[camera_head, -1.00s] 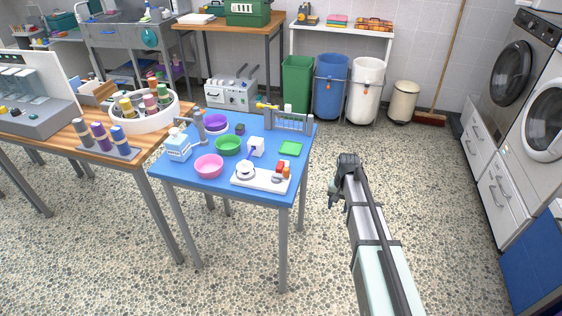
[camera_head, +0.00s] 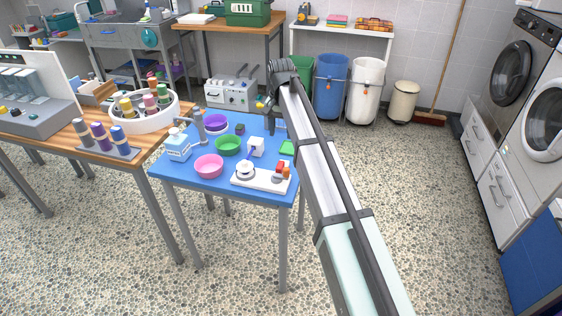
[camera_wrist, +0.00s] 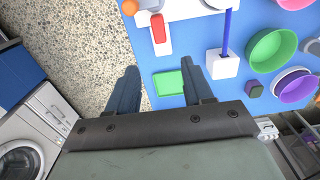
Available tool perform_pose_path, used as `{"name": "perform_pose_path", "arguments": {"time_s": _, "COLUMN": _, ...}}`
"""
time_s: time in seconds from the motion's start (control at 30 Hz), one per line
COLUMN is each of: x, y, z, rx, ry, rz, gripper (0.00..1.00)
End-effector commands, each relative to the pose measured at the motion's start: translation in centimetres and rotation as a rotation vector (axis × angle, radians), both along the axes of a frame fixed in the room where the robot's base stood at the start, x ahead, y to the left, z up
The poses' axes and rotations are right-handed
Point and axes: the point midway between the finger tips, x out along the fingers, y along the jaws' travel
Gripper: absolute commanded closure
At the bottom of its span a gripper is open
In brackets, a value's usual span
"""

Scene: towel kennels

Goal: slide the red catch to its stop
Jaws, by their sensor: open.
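The red catch (camera_head: 280,165) sits on a white board (camera_head: 250,182) at the front right of the blue table, beside an orange knob. In the wrist view the red catch (camera_wrist: 158,28) is an upright red bar on a white plate, with the orange knob (camera_wrist: 128,7) to its left. My gripper (camera_wrist: 159,68) is open and empty above the table, its fingers apart over the table edge and a green pad (camera_wrist: 168,84). In the head view my arm reaches over the table's back right, and the fingers there are small and hard to make out. The catch lies beyond the fingertips, not touched.
The blue table (camera_head: 190,182) also holds a pink bowl (camera_head: 209,166), a green bowl (camera_head: 228,146), a purple bowl (camera_head: 216,122), a white block (camera_head: 257,146) and a soap bottle (camera_head: 178,146). My arm partly hides the table's right edge. Floor to the right is clear.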

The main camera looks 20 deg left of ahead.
Motion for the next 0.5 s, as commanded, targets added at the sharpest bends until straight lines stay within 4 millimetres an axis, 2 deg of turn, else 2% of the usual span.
{"name": "perform_pose_path", "arguments": {"time_s": 0.17, "x": -0.1, "y": -0.1, "z": -1.9, "rx": -0.001, "ry": 0.002, "rz": 0.000, "gripper": 0.49}}
{"name": "perform_pose_path", "arguments": {"time_s": 0.5, "x": -0.1, "y": -0.1, "z": -7.8, "rx": -0.001, "ry": 0.002, "rz": 0.000, "gripper": 0.49}}
